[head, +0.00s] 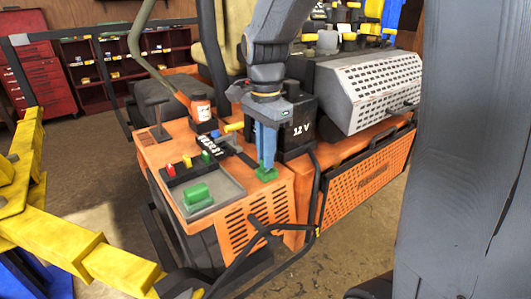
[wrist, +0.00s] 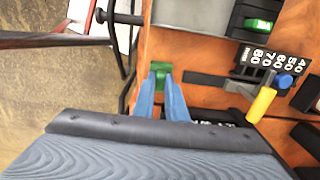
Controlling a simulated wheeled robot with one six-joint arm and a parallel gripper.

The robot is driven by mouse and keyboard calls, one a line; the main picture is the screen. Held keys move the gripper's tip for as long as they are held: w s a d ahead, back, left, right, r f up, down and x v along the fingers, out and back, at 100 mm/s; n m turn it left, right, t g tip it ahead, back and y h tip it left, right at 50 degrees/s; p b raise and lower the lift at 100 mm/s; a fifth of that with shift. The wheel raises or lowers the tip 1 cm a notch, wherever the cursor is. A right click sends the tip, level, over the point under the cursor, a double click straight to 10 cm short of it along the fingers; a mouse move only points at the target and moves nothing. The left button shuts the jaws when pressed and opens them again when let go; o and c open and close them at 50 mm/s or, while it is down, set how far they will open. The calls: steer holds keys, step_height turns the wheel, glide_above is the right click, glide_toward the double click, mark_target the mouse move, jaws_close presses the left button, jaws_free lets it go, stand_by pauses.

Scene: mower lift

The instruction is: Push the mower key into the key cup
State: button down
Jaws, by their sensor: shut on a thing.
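My gripper (head: 266,160) points down over the right end of the orange deck (head: 222,148), its blue fingers close together. A green piece (head: 266,174), which looks like the mower key, is at the fingertips, low at the deck surface. I cannot make out the key cup separately from this green piece, nor tell how deep the key sits.
A grey tray (head: 226,185) with a green block (head: 197,194) lies left of my gripper. A yellow-handled lever (head: 234,127) and a black numbered plate (wrist: 268,60) are close by. A black 12 V box (head: 297,128) stands behind right. A black bar (head: 314,190) runs along the front right.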

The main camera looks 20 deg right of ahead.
steer(key=c, duration=1.7)
jaws_free()
step_height(320, 180, up, 8)
steer(key=shift+f+b, duration=0.1)
steer(key=shift+b, duration=0.85)
